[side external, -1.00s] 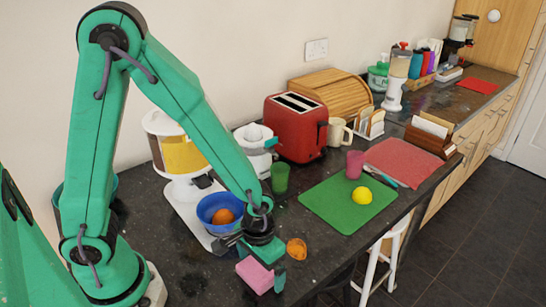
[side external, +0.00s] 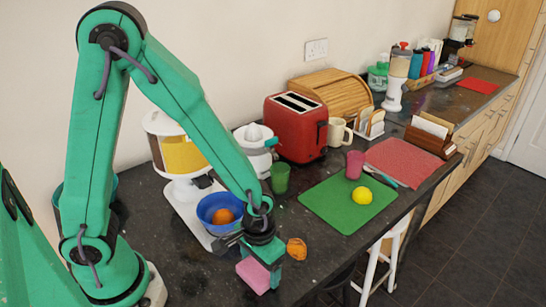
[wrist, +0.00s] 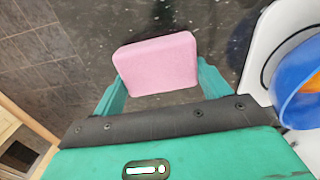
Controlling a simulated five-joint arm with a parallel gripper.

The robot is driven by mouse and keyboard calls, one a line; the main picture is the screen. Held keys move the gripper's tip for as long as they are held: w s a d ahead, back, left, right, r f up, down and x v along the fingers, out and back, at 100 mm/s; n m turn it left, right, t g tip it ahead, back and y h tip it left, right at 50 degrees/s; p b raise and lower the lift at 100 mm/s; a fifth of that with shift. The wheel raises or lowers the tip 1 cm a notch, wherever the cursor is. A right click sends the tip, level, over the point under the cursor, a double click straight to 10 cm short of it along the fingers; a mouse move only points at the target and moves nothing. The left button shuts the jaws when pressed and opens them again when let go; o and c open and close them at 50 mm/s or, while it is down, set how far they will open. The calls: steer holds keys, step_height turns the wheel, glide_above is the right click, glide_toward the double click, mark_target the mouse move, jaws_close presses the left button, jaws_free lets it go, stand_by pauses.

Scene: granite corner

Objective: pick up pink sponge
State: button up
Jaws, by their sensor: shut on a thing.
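The pink sponge (side external: 257,275) is a small block at the near edge of the dark counter in the side view. My gripper (side external: 258,266) is over it, with a green finger showing on its right. In the wrist view the sponge (wrist: 156,63) sits between the two green fingers of my gripper (wrist: 160,85), which are shut on its sides. I cannot tell whether the sponge still touches the counter.
A blue bowl (side external: 212,221) with an orange fruit (side external: 223,216) stands just behind my gripper on a white scale base. An orange-brown piece (side external: 297,248) lies close to the right. A green cutting board (side external: 335,220) with a lemon (side external: 362,195) lies farther right.

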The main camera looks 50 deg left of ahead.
mark_target(260, 267)
steer(key=shift+r, duration=0.2)
steer(key=shift+r, duration=0.7)
step_height(260, 267, up, 3)
steer(key=shift+f, duration=0.2)
steer(key=s+d+r, duration=0.6)
steer(key=s, duration=0.3)
steer(key=shift+s+d+r, duration=0.25)
steer(key=shift+d+r, duration=0.05)
steer(key=shift+d, duration=0.1)
steer(key=shift+o, duration=0.8)
steer(key=shift+c, duration=0.5)
